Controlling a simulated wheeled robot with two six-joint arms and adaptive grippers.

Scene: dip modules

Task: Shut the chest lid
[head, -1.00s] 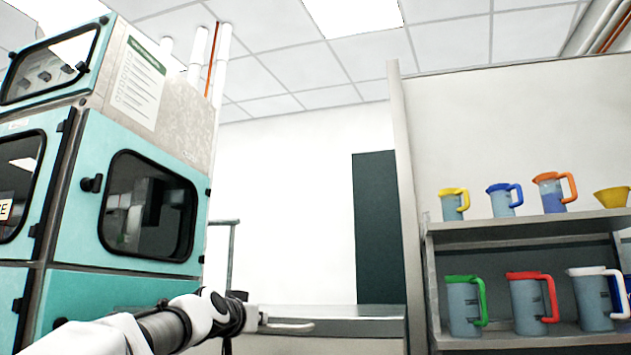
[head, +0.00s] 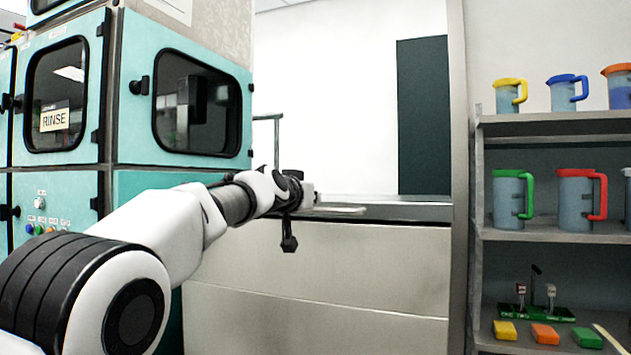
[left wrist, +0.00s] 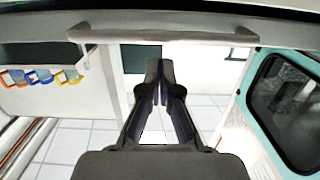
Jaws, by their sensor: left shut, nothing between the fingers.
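A wide pale chest (head: 320,272) stands in the middle of the head view, with a grey top edge (head: 400,212) that I take for its lid. How far the lid stands open cannot be told. A light bar handle (head: 338,209) lies along that edge; it also crosses the top of the left wrist view (left wrist: 165,33). My left gripper (left wrist: 160,68) is shut and empty. In the left wrist view its tips are just below the bar, and I see no grip on it. In the head view its fingers are hidden behind my wrist. My right gripper is not in view.
A teal cabinet (head: 130,120) with dark windows stands close on the left. A grey shelf unit (head: 550,122) on the right holds jugs and, lower, coloured blocks. A tall panel edge (head: 459,150) stands between chest and shelves. The white wall behind is bare apart from a dark panel (head: 423,115).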

